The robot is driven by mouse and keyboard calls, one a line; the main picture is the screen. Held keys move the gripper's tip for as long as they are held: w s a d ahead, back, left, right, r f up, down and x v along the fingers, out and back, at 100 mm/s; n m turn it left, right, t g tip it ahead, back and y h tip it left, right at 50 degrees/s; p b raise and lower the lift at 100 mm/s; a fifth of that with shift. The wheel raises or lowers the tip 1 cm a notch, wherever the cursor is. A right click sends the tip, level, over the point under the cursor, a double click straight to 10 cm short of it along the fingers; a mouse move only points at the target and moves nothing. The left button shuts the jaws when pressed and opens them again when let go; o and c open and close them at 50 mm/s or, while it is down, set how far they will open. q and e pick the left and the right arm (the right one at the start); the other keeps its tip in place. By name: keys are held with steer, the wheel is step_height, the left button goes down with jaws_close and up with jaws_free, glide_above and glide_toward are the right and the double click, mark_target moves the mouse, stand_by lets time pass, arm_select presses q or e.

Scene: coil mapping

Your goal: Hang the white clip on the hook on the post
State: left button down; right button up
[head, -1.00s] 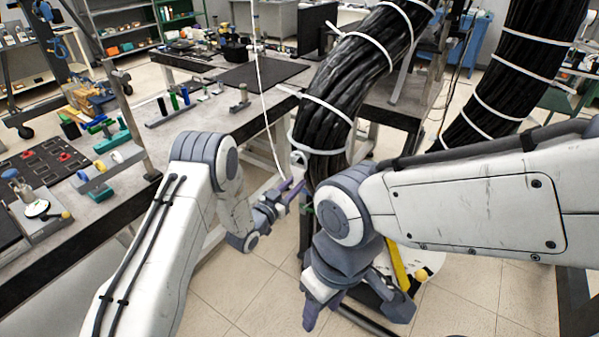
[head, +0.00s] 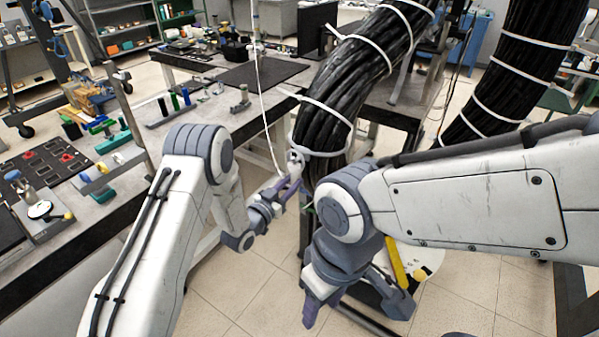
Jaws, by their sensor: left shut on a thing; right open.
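My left gripper (head: 292,183), with purple fingers, is in the middle of the head view, just left of a thick black cable bundle. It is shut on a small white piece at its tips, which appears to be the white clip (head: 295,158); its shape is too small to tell. A thin white cord (head: 266,110) hangs down to about this spot. My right gripper (head: 312,308) is lower, pointing down; its fingers are mostly seen edge-on and it is open, holding nothing visible. A grey upright post (head: 131,118) stands at the left table's edge; I cannot make out a hook on it for certain.
The black cable bundle (head: 340,85) with white ties comes down beside my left gripper. A second bundle (head: 510,70) is at the right. The workbench (head: 240,125) at left and behind carries several small tools and fixtures. Tiled floor (head: 255,295) shows below.

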mark_target(294, 180)
arm_select(q)
steer(key=shift+r, duration=0.1)
stand_by(0.5)
steer(key=shift+s+a, duration=0.15)
steer(key=shift+v, duration=1.3)
steer(key=shift+s+a, duration=0.1)
steer(key=shift+s, duration=0.05)
steer(key=shift+s+a, duration=0.35)
steer(key=shift+s, duration=0.1)
